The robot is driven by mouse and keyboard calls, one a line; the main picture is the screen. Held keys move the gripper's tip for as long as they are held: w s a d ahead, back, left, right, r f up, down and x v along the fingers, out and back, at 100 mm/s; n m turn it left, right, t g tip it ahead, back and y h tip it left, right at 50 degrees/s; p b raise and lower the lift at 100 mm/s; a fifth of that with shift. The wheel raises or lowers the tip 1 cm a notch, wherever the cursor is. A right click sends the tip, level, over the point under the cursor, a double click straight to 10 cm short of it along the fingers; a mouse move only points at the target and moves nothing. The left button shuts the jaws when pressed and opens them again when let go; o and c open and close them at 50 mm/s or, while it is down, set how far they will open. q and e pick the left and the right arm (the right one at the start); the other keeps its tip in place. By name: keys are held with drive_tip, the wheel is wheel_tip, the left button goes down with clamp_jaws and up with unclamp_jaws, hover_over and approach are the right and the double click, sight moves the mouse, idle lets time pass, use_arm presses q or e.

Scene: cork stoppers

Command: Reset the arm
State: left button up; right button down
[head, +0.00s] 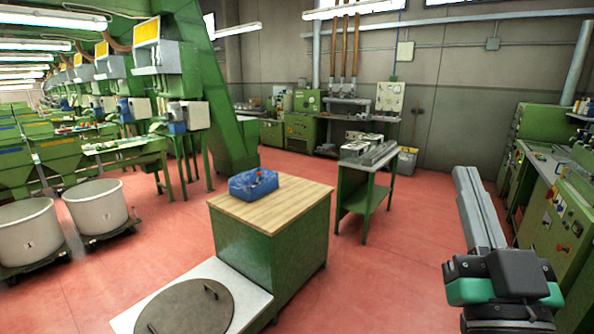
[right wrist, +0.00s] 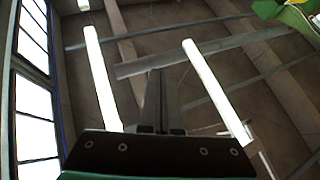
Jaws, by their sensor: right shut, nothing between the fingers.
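My right gripper (head: 466,172) is raised at the right of the head view, with its long grey fingers together, pointing up and away, and nothing between them. In the right wrist view the gripper (right wrist: 160,75) also shows shut and empty, against the ceiling with its lights and windows. It is apart from every object. My left gripper is not in the head view.
A blue bin (head: 243,189) with small, unclear contents sits on a wood-topped green cabinet (head: 300,200). A round lid (head: 185,308) lies on a white surface in front. A green side table (head: 365,185) stands behind. Machines (head: 560,205) line the right. Red floor between is clear.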

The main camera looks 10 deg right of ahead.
drive_tip(key=s+a+r+n+t+y+p, duration=0.3)
drive_tip(key=s+a+r+n+t+y, duration=0.2)
drive_tip(key=s+a+r+y, duration=0.5)
wheel_tip(320, 180, up, 34)
drive_tip(key=w+d+y+p, duration=0.1)
drive_tip(key=w+p, duration=0.1)
drive_tip(key=p, duration=3.3)
drive_tip(key=shift+w+d+g, duration=0.3)
drive_tip(key=shift+w+d, duration=0.05)
drive_tip(key=shift+d, duration=0.05)
